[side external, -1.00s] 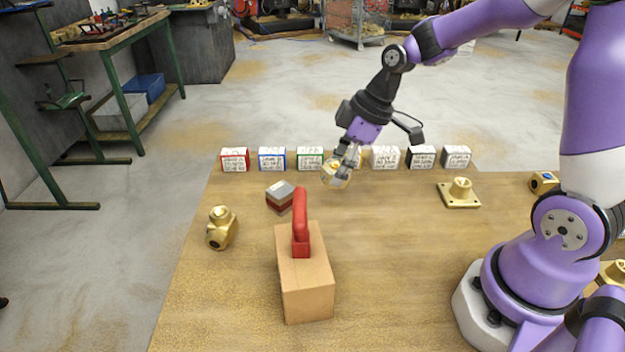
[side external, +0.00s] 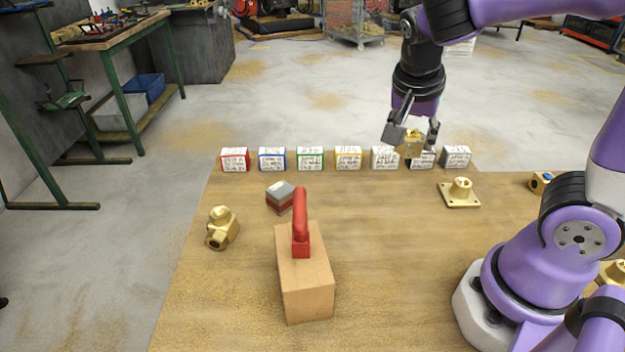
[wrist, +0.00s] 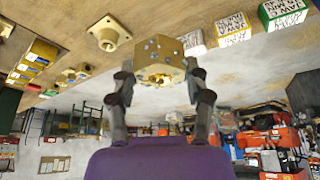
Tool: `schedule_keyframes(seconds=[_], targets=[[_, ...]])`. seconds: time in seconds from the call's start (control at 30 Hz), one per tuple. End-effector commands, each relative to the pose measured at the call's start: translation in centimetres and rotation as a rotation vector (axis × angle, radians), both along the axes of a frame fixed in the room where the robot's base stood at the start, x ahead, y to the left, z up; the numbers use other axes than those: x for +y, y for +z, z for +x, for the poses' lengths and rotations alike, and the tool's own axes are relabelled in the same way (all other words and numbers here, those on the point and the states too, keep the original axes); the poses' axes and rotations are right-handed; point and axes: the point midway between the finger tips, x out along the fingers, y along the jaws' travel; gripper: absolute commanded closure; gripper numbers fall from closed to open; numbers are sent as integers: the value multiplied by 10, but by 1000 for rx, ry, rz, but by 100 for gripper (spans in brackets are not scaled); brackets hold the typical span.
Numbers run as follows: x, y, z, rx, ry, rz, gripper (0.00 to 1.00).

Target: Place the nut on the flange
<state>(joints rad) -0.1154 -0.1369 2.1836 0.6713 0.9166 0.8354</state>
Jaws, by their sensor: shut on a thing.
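My gripper (side external: 411,140) is shut on the brass nut (side external: 412,149) and holds it in the air above the back edge of the table, in front of the row of labelled blocks. In the wrist view the nut (wrist: 160,58) sits between the two fingers (wrist: 160,88). The brass flange (side external: 460,193), a square plate with a raised round neck, rests on the table to the right of and below the nut, apart from it. The flange also shows in the wrist view (wrist: 109,33), left of the nut.
Several labelled jaw blocks (side external: 348,158) line the table's back edge. A cardboard-coloured block with a red handle (side external: 305,285), a brass valve fitting (side external: 221,229) and a small grey-red block (side external: 280,196) stand left. Another brass part (side external: 541,182) lies right. The table (side external: 390,270) is clear in the middle.

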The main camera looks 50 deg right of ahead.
Motion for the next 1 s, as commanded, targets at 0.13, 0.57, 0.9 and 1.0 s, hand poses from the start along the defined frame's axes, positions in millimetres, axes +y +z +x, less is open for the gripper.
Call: schedule_keyframes(seconds=[0.13,0.57,0.9,1.0], targets=[[-9,12,-21,-1,-423,1,100],[-63,-15,-56,3,-687,-2,100],[-119,-50,-73,2,-672,0,100],[-121,-57,-75,3,-669,0,100]])
